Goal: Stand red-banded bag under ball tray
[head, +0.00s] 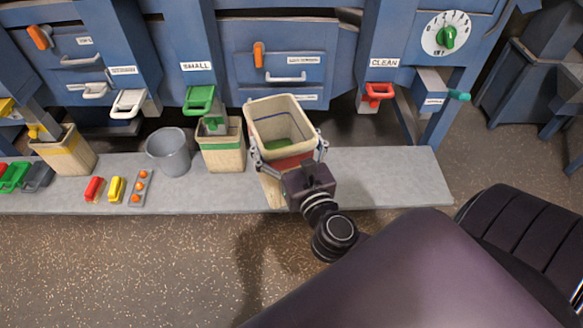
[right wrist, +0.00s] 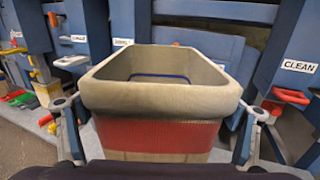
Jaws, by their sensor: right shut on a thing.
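The red-banded bag (head: 284,112) is a tan, open-topped bag, seen in the head view right of centre. Its red band (right wrist: 158,133) shows clearly in the right wrist view. My right gripper (head: 288,152) is shut on it, one finger on each side. The bag looks upright, over the grey bench; whether its base touches is hidden. My left gripper is not in view.
A green-banded bag (head: 221,155) stands just left, under the green SMALL handle (head: 199,98). A grey bucket (head: 168,152) and a yellow-banded bag (head: 66,152) are farther left. The red CLEAN handle (head: 377,93) is to the right. The bench (head: 395,180) is clear at right.

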